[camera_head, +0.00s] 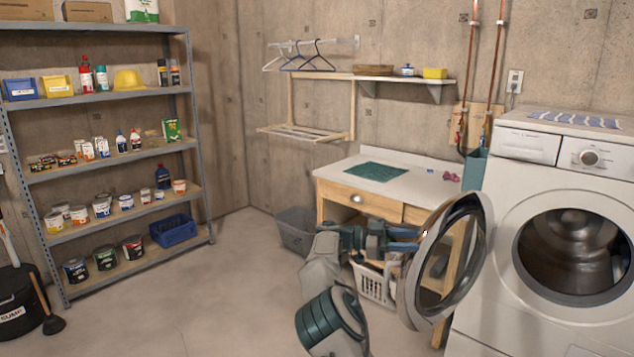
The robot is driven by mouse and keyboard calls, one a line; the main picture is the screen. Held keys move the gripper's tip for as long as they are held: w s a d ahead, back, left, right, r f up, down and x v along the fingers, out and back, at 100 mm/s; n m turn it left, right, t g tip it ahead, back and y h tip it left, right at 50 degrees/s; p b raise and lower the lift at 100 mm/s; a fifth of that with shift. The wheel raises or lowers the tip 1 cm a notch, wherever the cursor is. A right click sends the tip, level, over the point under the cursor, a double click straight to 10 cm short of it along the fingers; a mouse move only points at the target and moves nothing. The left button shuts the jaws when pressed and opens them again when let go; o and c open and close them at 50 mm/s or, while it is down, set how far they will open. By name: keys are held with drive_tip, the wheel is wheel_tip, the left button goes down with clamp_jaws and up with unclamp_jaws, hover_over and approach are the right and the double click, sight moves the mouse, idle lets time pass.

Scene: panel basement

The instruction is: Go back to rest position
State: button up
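My arm reaches up from the bottom middle, and my gripper (418,239) points right at the left rim of the washer's open round door (407,290). Two blue fingers show with a gap between them, and nothing is seen held. The fingertips are close to the door rim; I cannot tell whether they touch it. The white washing machine (505,250) stands at the right with its drum opening uncovered. The door is swung out to the left, in front of the workbench.
A wooden workbench (400,180) with a white top stands behind my arm. A white basket (372,284) and a grey bin (296,231) are on the floor beside it. A metal shelf (105,97) with cans and bottles lines the left wall. The left-middle floor is clear.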

drive_tip(key=w+d+r+n+t+y, duration=0.4)
drive_tip(key=d+r+n+t, duration=0.6)
drive_tip(key=r+t, duration=0.4)
drive_tip(key=s+a+f+n+t+y+b, duration=0.1)
drive_tip(key=s+a+f+n+y, duration=0.3)
drive_tip(key=s+a+y, duration=0.35)
drive_tip(key=s+a+f+n+t+y+b, duration=0.1)
drive_tip(key=s+a+f+n+y, duration=0.2)
drive_tip(key=s+a+n+y, duration=0.35)
drive_tip(key=s+a+f+g, duration=0.1)
drive_tip(key=s+f+g, duration=0.2)
drive_tip(key=s, duration=0.7)
drive_tip(key=s+a+f+n+g, duration=0.1)
drive_tip(key=s+f+g, duration=0.2)
drive_tip(key=s, duration=0.8)
drive_tip(key=s+a+f+n+g, duration=0.1)
drive_tip(key=s+a+f+g, duration=0.1)
drive_tip(key=s+f, duration=0.5)
drive_tip(key=s+g, duration=0.1)
drive_tip(key=s, duration=0.2)
drive_tip(key=shift+s, duration=0.35)
drive_tip(key=shift+a, duration=0.1)
